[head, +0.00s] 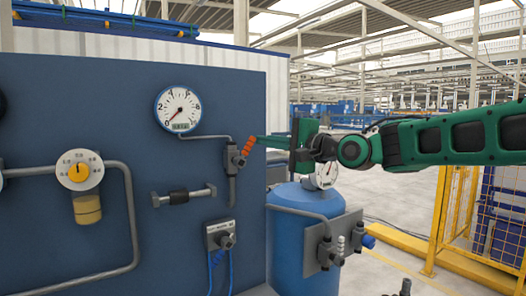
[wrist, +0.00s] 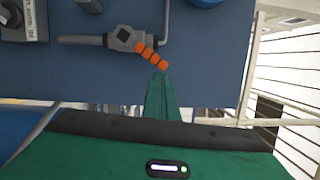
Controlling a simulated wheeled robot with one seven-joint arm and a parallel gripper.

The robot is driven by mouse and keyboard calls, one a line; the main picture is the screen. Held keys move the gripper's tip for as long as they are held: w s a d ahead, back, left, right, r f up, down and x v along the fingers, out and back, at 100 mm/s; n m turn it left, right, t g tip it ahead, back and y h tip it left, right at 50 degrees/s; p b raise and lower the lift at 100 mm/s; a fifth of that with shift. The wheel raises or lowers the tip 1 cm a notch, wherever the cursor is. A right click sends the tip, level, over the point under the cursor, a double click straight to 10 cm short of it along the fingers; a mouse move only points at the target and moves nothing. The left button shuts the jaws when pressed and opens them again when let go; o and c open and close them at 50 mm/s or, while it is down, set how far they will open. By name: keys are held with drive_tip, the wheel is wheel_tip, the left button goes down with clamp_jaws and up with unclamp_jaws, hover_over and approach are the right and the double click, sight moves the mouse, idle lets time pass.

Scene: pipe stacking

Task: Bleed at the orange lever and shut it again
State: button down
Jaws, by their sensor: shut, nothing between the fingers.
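The orange lever (head: 248,146) sits on a dark grey valve (head: 234,160) on the blue panel, below and right of a round gauge (head: 179,109). The lever points up and to the right, away from the panel pipe. The gauge needle points to the lower left. In the wrist view the orange lever (wrist: 150,53) runs diagonally from the valve (wrist: 122,39) towards my fingers. My gripper (head: 262,141) is shut and empty, its green fingertips (wrist: 160,74) right at the lever's free end. I cannot tell whether they touch it.
A blue tank (head: 304,228) with a small gauge and fittings stands right of the panel, under my wrist. A yellow regulator (head: 79,172) and a pipe are at left. A socket (head: 219,236) with blue cables sits below. A yellow fence (head: 475,215) stands at right.

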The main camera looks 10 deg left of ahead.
drive_tip(key=v, duration=1)
drive_tip(key=s+d+f+n+g+h, duration=0.1)
drive_tip(key=s+d+f+h, duration=0.2)
drive_tip(key=d+f+h, duration=0.6)
drive_tip(key=s+d+f+g+h, duration=0.1)
drive_tip(key=s+d+f+h, duration=0.1)
drive_tip(key=d+f, duration=1.2)
drive_tip(key=s+d+f+g+h, duration=0.2)
drive_tip(key=s+d+f, duration=0.2)
drive_tip(key=s+d, duration=0.35)
drive_tip(key=s+d+f+g+h, duration=0.2)
drive_tip(key=s+d+f, duration=0.2)
drive_tip(key=s+d, duration=0.3)
drive_tip(key=s+d+f+g, duration=0.1)
drive_tip(key=s+f+g, duration=0.1)
drive_tip(key=s, duration=0.6)
drive_tip(key=s+d+f+g, duration=0.2)
drive_tip(key=s+f, duration=0.1)
drive_tip(key=s, duration=0.6)
drive_tip(key=shift+s+n+g, duration=0.3)
drive_tip(key=shift+n+g, duration=0.1)
